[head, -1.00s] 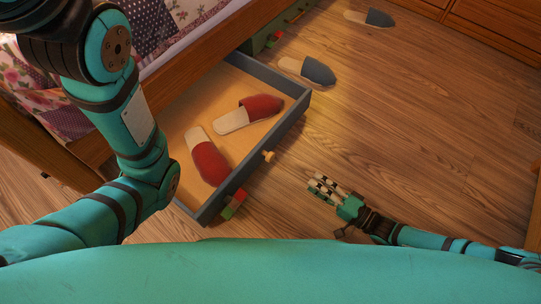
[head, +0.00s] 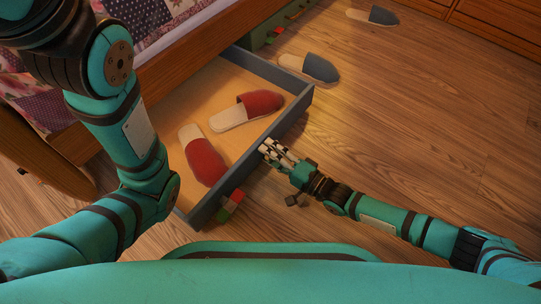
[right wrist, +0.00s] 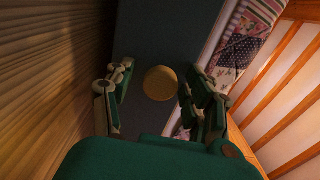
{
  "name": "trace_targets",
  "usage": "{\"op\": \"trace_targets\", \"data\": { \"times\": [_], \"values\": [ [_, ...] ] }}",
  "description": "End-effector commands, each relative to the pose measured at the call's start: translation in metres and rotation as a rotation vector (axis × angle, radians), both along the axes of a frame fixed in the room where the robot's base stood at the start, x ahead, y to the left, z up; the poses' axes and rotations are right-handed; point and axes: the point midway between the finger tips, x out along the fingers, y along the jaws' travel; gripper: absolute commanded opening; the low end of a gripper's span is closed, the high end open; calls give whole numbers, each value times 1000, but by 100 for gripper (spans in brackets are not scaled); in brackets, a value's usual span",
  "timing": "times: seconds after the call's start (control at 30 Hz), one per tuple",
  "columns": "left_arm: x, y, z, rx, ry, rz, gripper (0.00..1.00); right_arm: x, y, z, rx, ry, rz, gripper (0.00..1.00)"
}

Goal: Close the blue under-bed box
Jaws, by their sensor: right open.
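The blue under-bed box (head: 292,118) is pulled out from under the bed. Two red slippers (head: 259,103) (head: 203,160) lie inside it. My right gripper (head: 268,150) is open at the outside of its front panel. In the right wrist view the box's round wooden knob (right wrist: 161,83) sits between the open fingers of that gripper (right wrist: 157,86); I cannot tell whether they touch it. The gripper hides the knob in the head view. My left arm is at the left of the head view, but its gripper does not show.
Red and green toy blocks (head: 230,206) are by the front panel's near end. A green box (head: 266,33) is under the bed (head: 170,72) farther back. Two blue-grey slippers (head: 320,69) (head: 382,15) lie on the floor.

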Motion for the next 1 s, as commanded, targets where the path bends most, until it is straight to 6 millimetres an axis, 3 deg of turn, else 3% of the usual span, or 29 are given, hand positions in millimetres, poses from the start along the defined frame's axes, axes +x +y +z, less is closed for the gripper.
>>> {"op": "trace_targets", "data": {
  "times": [0.2,0.63,1.0],
  "values": [
    [0,0,0,0,0,0,54,0,0,1,1,-1,0,54],
    [0,0,0,0,1,0,54,0,0,0,1,-1,0,0],
    [0,0,1,0,1,1,54,-1,1,1,1,-1,0,0]
  ]
}}
